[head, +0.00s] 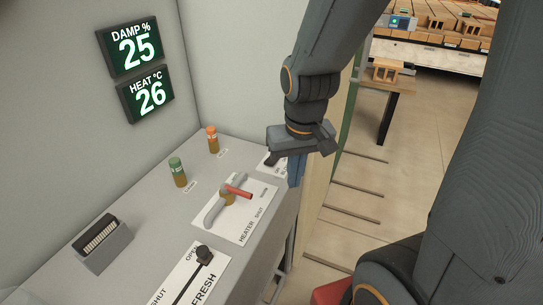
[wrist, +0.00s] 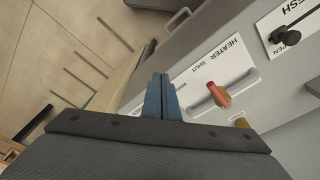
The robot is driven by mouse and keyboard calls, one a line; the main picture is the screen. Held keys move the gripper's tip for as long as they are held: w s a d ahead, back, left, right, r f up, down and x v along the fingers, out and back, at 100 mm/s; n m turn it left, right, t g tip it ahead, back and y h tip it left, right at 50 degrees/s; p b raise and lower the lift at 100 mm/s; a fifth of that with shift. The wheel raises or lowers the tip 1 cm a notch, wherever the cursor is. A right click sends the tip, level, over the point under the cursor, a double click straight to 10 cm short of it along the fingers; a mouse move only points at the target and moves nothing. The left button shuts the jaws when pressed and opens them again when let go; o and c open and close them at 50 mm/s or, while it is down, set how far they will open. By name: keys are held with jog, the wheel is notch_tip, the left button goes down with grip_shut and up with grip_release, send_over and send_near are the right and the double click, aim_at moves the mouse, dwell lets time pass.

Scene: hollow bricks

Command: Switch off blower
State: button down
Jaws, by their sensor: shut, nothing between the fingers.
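My gripper (head: 294,182) is at the right edge of the grey control bench (head: 135,222), its blue fingers shut, empty and pointing down. The fingers also show shut in the wrist view (wrist: 159,78). A small white label plate (head: 266,160) lies just left of the gripper, mostly hidden behind it; its text is not readable. No control in view carries a readable blower label. The heater valve with a red-tipped handle (head: 238,191) stands on a plate marked HEATER and SHUT; it also shows in the wrist view (wrist: 220,95). A gap shows between it and my fingers.
A black-knobbed slider (head: 204,255) marked FRESH is nearer. A green-topped post (head: 177,172), an orange-topped post (head: 212,139) and a grey box (head: 102,243) stand on the bench. Wall displays read DAMP 25 (head: 130,47) and HEAT 26 (head: 146,94).

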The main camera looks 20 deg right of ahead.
jog(key=w+a+r+m, duration=0.1)
jog(key=w+r+m, duration=0.3)
jog(key=w, duration=0.3)
jog(key=w+a+r+m+h+b, duration=0.1)
jog(key=w+r+m, duration=0.2)
jog(key=w, duration=0.5)
jog(key=shift+w+r+m+h, duration=0.3)
jog(key=shift+r+m, duration=0.1)
jog(key=shift+r, duration=0.4)
jog(key=shift+f, duration=0.1)
jog(key=p, duration=0.3)
send_over(270, 162)
notch_tip(270, 162, down, 12)
jog(key=shift+w+d, duration=0.1)
jog(key=shift+f+p, duration=0.3)
jog(key=shift+f, duration=0.5)
